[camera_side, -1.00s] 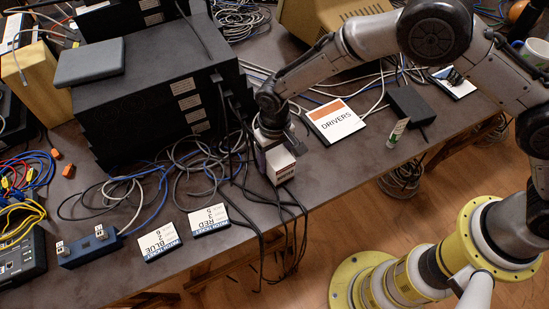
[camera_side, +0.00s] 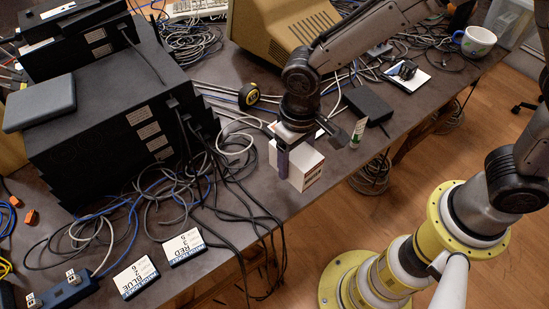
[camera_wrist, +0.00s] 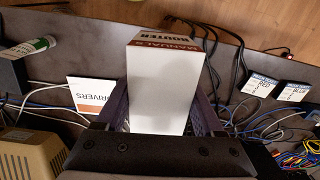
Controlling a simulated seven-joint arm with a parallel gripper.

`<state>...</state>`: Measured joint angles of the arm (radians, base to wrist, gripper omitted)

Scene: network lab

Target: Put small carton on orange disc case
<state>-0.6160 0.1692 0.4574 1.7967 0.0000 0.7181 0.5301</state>
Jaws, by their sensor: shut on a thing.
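My gripper (camera_side: 297,150) is shut on the small carton (camera_side: 306,168), a white box with a printed end. In the wrist view the carton (camera_wrist: 165,95) sits upright between the fingers, with "MANUALS" and "ROUTER" on its far end. It hangs near the front edge of the table; its exact height is unclear. The orange disc case (camera_wrist: 92,93), a flat white square with an orange band and "DRIVERS", lies on the table to the left of the carton in the wrist view. In the side view my gripper and the carton hide most of the case.
A black adapter box (camera_side: 368,103) and a white-green tube (camera_side: 357,133) stand right of the carton. A yellow tape measure (camera_side: 248,95) lies behind. Cables (camera_side: 225,170) tangle to the left, by the black equipment stack (camera_side: 110,120). Two ticket cards (camera_side: 184,247) lie at the front.

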